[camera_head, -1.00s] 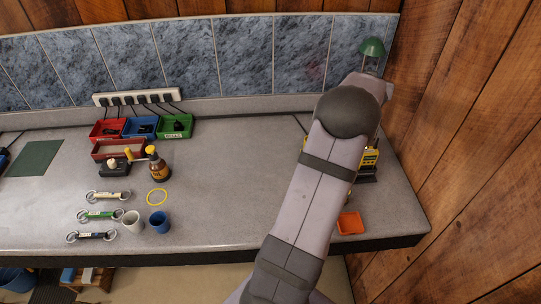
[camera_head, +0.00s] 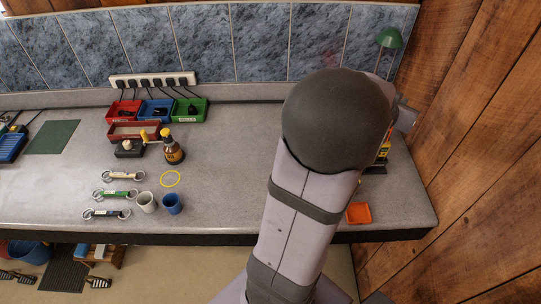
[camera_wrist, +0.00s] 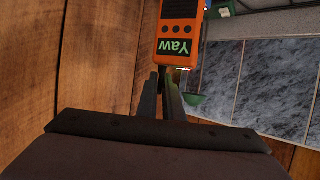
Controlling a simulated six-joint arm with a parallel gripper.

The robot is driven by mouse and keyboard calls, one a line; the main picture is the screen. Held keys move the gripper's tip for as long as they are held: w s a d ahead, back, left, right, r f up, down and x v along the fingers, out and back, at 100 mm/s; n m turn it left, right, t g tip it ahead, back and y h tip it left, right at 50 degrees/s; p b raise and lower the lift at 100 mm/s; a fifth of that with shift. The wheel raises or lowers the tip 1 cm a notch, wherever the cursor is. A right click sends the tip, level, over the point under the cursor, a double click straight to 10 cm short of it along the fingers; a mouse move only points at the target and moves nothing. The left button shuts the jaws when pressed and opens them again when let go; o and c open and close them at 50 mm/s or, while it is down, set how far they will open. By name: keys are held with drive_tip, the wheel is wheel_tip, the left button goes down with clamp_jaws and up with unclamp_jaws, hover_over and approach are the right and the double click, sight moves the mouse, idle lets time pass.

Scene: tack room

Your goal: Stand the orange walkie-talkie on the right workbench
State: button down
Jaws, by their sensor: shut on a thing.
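The orange walkie-talkie (camera_wrist: 181,30) shows in the wrist view at the top, with a dark panel and a green label reading "Yaw" that appears upside down. My gripper (camera_wrist: 168,78) is shut on it at its near end; the exact contact is partly hidden by the fingers. In the head view my arm hides the walkie-talkie and nearly all of the gripper. The grey workbench (camera_head: 235,180) runs along the tiled wall, and my arm reaches over its right end. I cannot tell the walkie-talkie's height above it.
An orange tray (camera_head: 358,213) lies near the front right edge. A yellow device (camera_head: 384,150) stands behind, partly hidden by my arm. A green lamp (camera_head: 389,38) is at the back right, beside the wooden wall (camera_head: 470,130). Mugs, a bottle and bins crowd the left; the middle is clear.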

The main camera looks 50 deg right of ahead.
drive_tip(key=s+a+f+m+g+y+b, duration=0.1)
drive_tip(key=s+a+f+m+g, duration=0.15)
drive_tip(key=s, duration=0.35)
drive_tip(key=s+a+f+m+g, duration=0.2)
drive_tip(key=s+a+m+g, duration=0.15)
drive_tip(key=s, duration=0.25)
wheel_tip(320, 180, down, 10)
drive_tip(key=shift+w+a+f+n, duration=0.2)
drive_tip(key=shift+w+a+n, duration=0.05)
drive_tip(key=shift+a+n, duration=0.15)
idle(0.4)
drive_tip(key=shift+f+b, duration=0.15)
drive_tip(key=shift+b, duration=0.2)
drive_tip(key=c, duration=2.3)
unclamp_jaws()
drive_tip(key=shift+f, duration=0.1)
drive_tip(key=o, duration=0.4)
